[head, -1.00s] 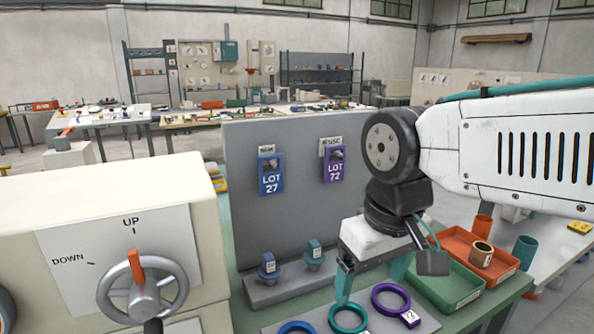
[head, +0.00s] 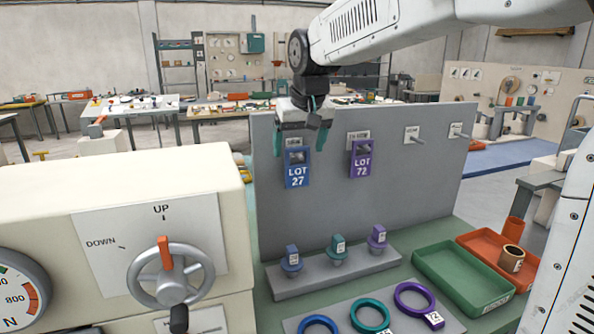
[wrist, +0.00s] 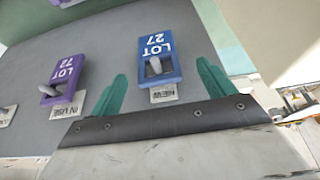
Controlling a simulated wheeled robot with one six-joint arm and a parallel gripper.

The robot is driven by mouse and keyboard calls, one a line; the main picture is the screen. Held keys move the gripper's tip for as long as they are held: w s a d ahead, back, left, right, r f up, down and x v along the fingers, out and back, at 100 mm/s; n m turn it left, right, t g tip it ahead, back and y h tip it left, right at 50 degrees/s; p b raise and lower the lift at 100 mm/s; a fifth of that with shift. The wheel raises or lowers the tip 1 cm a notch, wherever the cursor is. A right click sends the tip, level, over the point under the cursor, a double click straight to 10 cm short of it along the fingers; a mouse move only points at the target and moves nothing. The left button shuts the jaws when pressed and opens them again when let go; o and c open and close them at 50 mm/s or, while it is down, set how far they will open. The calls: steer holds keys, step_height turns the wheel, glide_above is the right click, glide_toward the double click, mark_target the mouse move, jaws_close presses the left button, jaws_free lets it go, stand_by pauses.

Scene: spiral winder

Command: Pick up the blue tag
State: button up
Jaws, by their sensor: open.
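The blue tag (head: 297,172), marked "LOT 27", hangs on a peg at the left of the grey upright board, under a small label. It also shows in the wrist view (wrist: 158,58), upside down, with its peg through the hole. My gripper (head: 300,150) is above and around the tag's upper part in the head view. In the wrist view its two green fingers (wrist: 160,88) are apart, one to each side of the tag, with nothing between them gripped. A purple tag (head: 361,160), marked "LOT 72", hangs on the peg to the right.
Two bare pegs (head: 417,139) stand farther right on the board. Below are several small plugs on a grey ledge (head: 330,277), and coloured rings. A green tray (head: 462,280) and an orange tray (head: 500,258) lie right. A cream machine with a handwheel (head: 170,276) stands left.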

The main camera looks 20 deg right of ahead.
mark_target(298, 149)
steer(key=x, duration=0.5)
steer(key=shift+w+d, duration=0.2)
steer(key=shift+w, duration=0.25)
steer(key=shift+r, duration=0.1)
steer(key=c, duration=1.1)
steer(key=shift+r, duration=0.1)
steer(key=shift+r, duration=0.3)
steer(key=s, duration=1.8)
steer(key=shift+r, duration=0.35)
